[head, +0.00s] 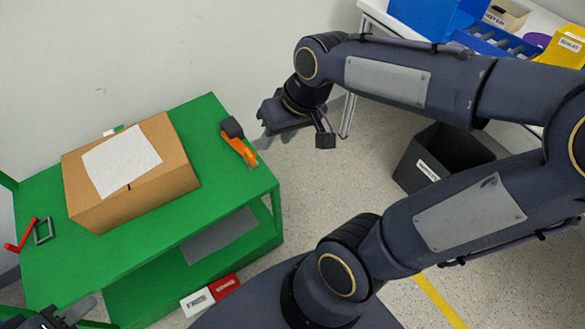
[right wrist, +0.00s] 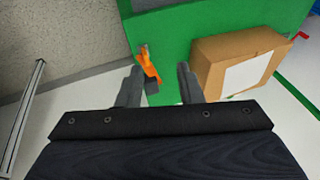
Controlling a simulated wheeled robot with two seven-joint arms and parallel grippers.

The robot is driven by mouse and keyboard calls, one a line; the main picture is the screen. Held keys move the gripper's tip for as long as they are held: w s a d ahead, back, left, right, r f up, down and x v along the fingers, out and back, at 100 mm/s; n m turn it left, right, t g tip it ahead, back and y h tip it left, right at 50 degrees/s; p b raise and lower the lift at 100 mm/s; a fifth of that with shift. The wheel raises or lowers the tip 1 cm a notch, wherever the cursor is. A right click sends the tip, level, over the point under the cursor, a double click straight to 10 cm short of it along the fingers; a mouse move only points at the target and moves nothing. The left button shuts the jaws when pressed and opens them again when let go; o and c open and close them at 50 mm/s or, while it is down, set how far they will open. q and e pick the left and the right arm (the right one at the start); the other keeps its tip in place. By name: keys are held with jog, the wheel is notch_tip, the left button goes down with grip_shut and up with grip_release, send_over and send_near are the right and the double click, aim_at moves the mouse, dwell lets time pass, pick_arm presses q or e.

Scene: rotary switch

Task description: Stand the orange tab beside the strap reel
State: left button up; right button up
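An orange tab (head: 239,146) with a dark grey block at its end lies near the right end of the green table top. It also shows in the right wrist view (right wrist: 148,66), seen in the gap between the fingers. My right gripper (head: 267,139) is open and empty, just off the table's right edge beside the tab; its two fingers stand apart in the right wrist view (right wrist: 160,80). My left gripper (head: 78,309) is at the bottom left, partly cut off. I cannot pick out a strap reel for certain.
A cardboard box (head: 170,187) with white paper on top fills the table's middle. A red crank-like piece (head: 22,238) and a grey frame (head: 43,231) lie at the left. A dark bin (head: 437,160) stands right.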

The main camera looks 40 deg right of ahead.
jog(key=s+a+t+y, duration=0.1)
jog(key=s+a+t, duration=0.1)
jog(key=s, duration=0.7)
jog(key=shift+a+f, duration=0.15)
jog(key=shift+a, duration=0.2)
